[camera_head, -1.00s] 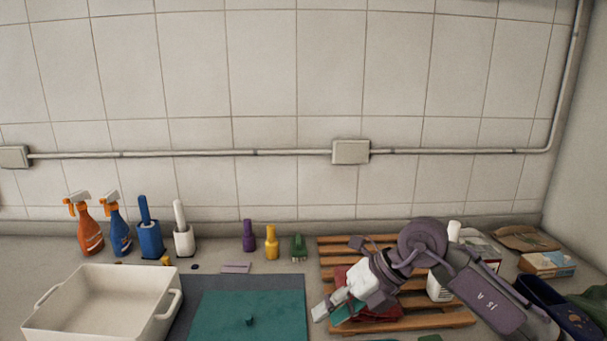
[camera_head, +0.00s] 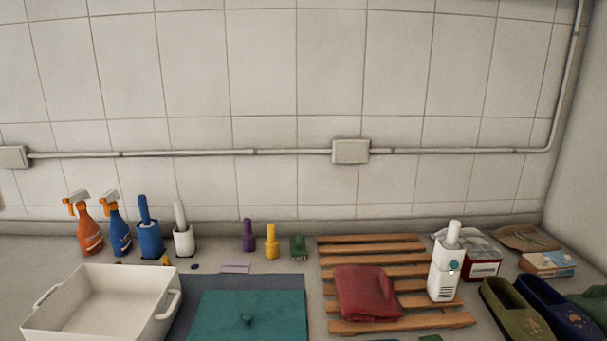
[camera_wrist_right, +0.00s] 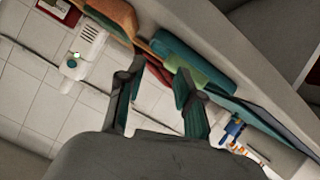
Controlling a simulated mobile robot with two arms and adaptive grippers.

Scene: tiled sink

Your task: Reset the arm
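My right gripper (camera_wrist_right: 159,76) shows in the right wrist view. Its two dark fingers stand apart with nothing clearly held between them, and the view is tilted. No arm or gripper of mine shows in the head view. My left gripper is in neither view. A folded red cloth (camera_head: 367,293) lies on the wooden slatted rack (camera_head: 385,272). A white bottle (camera_head: 444,270) stands upright at the rack's right end; it also appears in the wrist view (camera_wrist_right: 84,50).
Two spray bottles (camera_head: 89,232), brushes in holders (camera_head: 150,235) and small bottles (camera_head: 271,245) line the wall. Green and blue slippers (camera_head: 513,309) and boxes (camera_head: 547,262) crowd the right.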

